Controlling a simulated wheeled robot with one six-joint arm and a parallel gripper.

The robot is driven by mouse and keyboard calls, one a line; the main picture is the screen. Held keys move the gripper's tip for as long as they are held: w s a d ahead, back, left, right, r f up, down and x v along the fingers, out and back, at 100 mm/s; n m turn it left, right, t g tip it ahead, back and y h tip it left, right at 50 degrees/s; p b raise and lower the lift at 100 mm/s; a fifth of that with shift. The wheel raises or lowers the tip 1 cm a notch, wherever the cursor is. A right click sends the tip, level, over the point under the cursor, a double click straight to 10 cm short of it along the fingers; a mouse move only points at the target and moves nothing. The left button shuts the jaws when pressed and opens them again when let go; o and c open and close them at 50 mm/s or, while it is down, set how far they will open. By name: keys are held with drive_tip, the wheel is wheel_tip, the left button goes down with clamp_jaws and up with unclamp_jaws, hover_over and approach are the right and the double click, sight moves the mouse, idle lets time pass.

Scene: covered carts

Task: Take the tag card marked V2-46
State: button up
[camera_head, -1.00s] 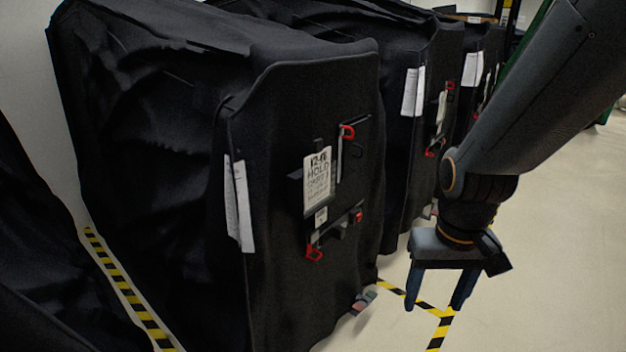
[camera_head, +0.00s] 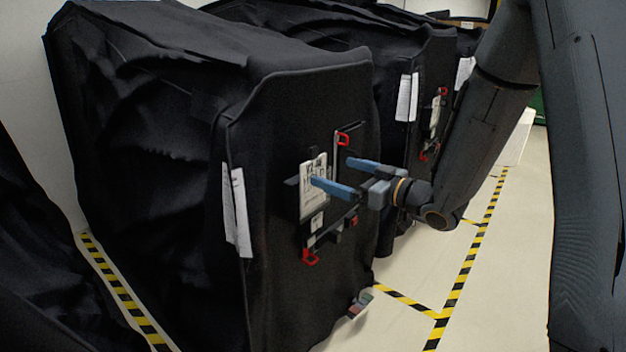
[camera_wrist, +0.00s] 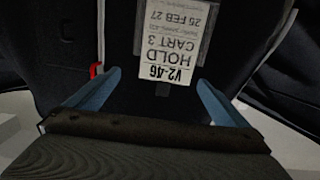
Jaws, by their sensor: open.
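The tag card marked V2-46 (camera_head: 313,196) is white with dark print and sits on the front face of the nearest black-covered cart (camera_head: 270,120). One finger overlaps the card in the head view. In the wrist view the fingertips of my gripper (camera_wrist: 158,80) lie either side of the card's V2-46 end, with a gap on both sides. I cannot tell how far off the card they are.
Red clips (camera_head: 343,139) and dark straps surround the card. White papers (camera_head: 237,210) hang at the cart's left edge. More covered carts (camera_head: 425,60) with papers stand behind. Open floor with yellow-black tape (camera_head: 462,280) lies to the right.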

sight(314, 162)
drive_tip(key=shift+n+y, duration=0.3)
drive_tip(key=shift+y, duration=0.2)
drive_tip(key=x, duration=0.2)
drive_tip(key=p+x, duration=0.1)
drive_tip(key=x, duration=0.2)
drive_tip(key=p+x, duration=0.1)
drive_tip(key=x, duration=0.2)
drive_tip(key=shift+s+a+r, duration=0.3)
drive_tip(key=shift+s, duration=0.1)
drive_tip(key=shift+c, duration=0.4)
drive_tip(key=c, duration=0.9)
drive_tip(key=shift+c, duration=0.2)
drive_tip(key=shift+r, duration=0.15)
